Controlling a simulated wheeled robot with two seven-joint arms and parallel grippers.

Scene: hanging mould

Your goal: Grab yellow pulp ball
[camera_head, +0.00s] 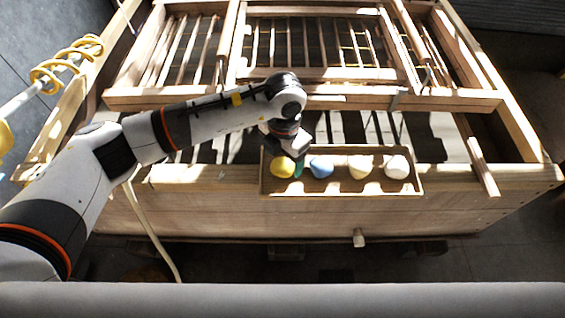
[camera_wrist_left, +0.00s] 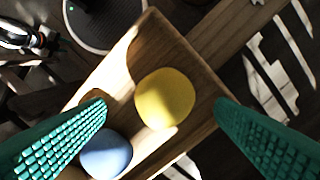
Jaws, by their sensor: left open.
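The yellow pulp ball (camera_head: 282,167) lies at the left end of a wooden tray (camera_head: 330,191) on the front rail of the wooden frame. In the left wrist view the yellow ball (camera_wrist_left: 165,98) shows between and slightly beyond the two green fingers. My left gripper (camera_head: 297,163) is open over the left end of the tray, its fingers (camera_wrist_left: 160,110) spread with nothing held between them. In the head view a green finger shows between the yellow and blue balls. My right gripper is not in view.
A blue ball (camera_head: 321,167) lies beside the yellow one, close to a green finger in the wrist view (camera_wrist_left: 106,153). A cream ball (camera_head: 360,167) and a white ball (camera_head: 397,167) lie farther right. Slatted wooden frames (camera_head: 315,73) stand behind the tray.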

